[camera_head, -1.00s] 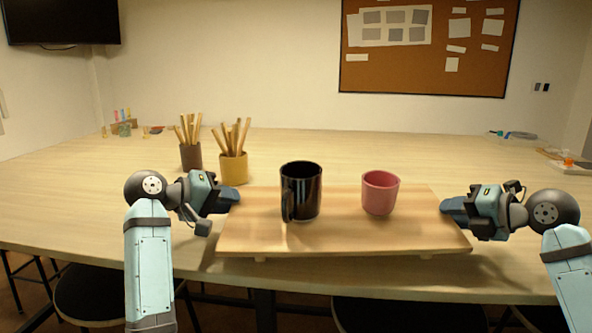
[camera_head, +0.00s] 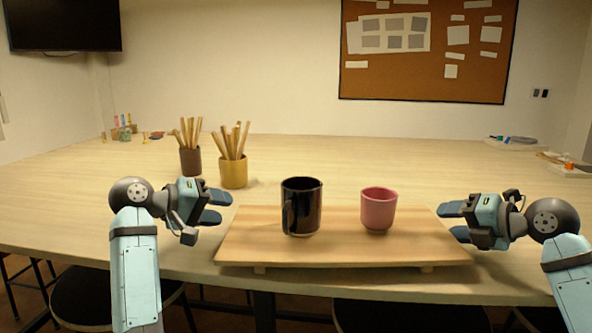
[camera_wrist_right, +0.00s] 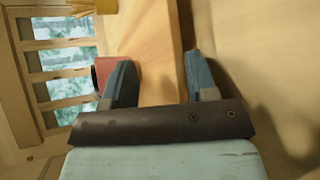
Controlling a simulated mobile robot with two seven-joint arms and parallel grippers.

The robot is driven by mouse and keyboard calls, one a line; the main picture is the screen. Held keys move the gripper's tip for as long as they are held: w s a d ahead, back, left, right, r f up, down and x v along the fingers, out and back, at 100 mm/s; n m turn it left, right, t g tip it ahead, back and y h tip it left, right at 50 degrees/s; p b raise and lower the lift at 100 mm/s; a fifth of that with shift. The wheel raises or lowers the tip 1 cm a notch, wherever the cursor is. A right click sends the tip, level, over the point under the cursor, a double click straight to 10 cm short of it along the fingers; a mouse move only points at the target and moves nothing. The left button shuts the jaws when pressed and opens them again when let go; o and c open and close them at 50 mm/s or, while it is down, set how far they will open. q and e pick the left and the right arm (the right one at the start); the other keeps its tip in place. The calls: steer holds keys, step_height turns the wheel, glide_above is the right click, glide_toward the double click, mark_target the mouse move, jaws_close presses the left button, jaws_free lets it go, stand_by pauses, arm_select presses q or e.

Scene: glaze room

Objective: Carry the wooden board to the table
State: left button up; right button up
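The wooden board (camera_head: 340,248) sits on the near part of the table (camera_head: 330,160), its small feet near the front edge. A black mug (camera_head: 302,208) and a pink cup (camera_head: 378,210) stand upright on it. My left gripper (camera_head: 216,207) is open at the board's left end, its fingers spread. My right gripper (camera_head: 455,221) is open at the right end. In the right wrist view, the board's edge (camera_wrist_right: 165,50) lies between the spread fingers of that gripper (camera_wrist_right: 160,82), with a gap to the right finger.
A brown pot (camera_head: 191,160) and a yellow pot (camera_head: 233,173) with wooden sticks stand behind the board's left end. Small items (camera_head: 122,132) lie at the far left, and trays (camera_head: 565,168) at the right. The table's middle is clear.

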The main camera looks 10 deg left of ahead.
arm_select(q)
steer(key=v, duration=0.4)
steer(key=shift+s+a+r, duration=0.1)
steer(key=shift+s+a, duration=0.1)
steer(key=shift+a, duration=0.05)
steer(key=shift+s+a, duration=0.1)
steer(key=shift+s, duration=0.05)
steer(key=shift+a, duration=0.1)
arm_select(e)
steer(key=shift+s+d+r, duration=0.15)
steer(key=shift+d, duration=0.05)
arm_select(q)
steer(key=shift+s+r, duration=0.1)
arm_select(e)
steer(key=v, duration=1.1)
steer(key=shift+s, duration=0.2)
steer(key=shift+d, duration=0.1)
steer(key=shift+d, duration=0.1)
